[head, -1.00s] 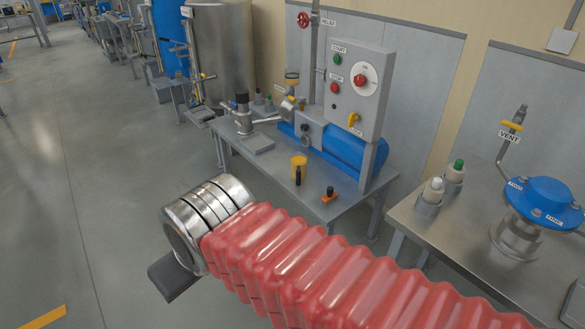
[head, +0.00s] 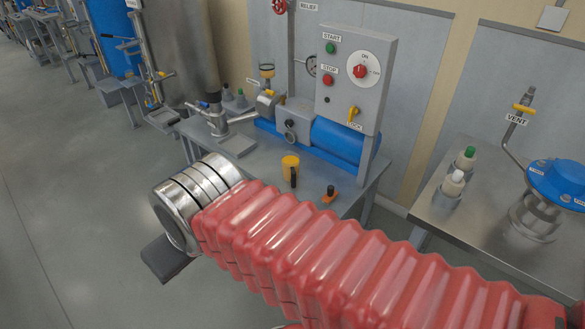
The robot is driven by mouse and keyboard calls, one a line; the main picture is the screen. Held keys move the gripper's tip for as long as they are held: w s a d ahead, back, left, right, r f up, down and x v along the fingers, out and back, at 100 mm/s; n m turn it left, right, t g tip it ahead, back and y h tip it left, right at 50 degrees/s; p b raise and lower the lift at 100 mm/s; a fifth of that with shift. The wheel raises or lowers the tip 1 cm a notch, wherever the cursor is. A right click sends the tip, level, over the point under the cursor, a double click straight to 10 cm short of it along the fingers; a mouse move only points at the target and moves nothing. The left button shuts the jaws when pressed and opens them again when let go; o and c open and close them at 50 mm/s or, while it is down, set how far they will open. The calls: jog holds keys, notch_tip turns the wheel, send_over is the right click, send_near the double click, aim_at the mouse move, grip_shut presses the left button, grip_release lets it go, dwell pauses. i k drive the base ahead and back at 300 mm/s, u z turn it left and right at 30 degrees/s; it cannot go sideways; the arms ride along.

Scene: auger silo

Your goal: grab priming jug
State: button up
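The priming jug appears to be the small yellow cup (head: 290,166) with a black handle on its near side. It stands upright on the grey pump bench (head: 270,183), near the front edge. My arm in its red bellows reaches across the foreground to a ringed metal wrist. A dark part of my gripper (head: 171,259) shows below the wrist, to the left of the jug and nearer the camera, clear of it. The rest of the gripper is hidden behind the wrist, so its opening does not show.
An orange-based item with a black knob (head: 330,194) stands right of the jug. A blue pump (head: 338,146) and a grey control box (head: 353,80) stand behind. A right-hand bench (head: 475,225) holds bottles and a blue-topped vessel (head: 558,184). The floor at left is clear.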

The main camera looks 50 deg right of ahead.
aim_at(290, 160)
jog(key=z, duration=0.25)
jog(key=i, duration=0.7)
jog(key=z, duration=0.65)
jog(key=i, duration=1)
jog(key=z, duration=0.4)
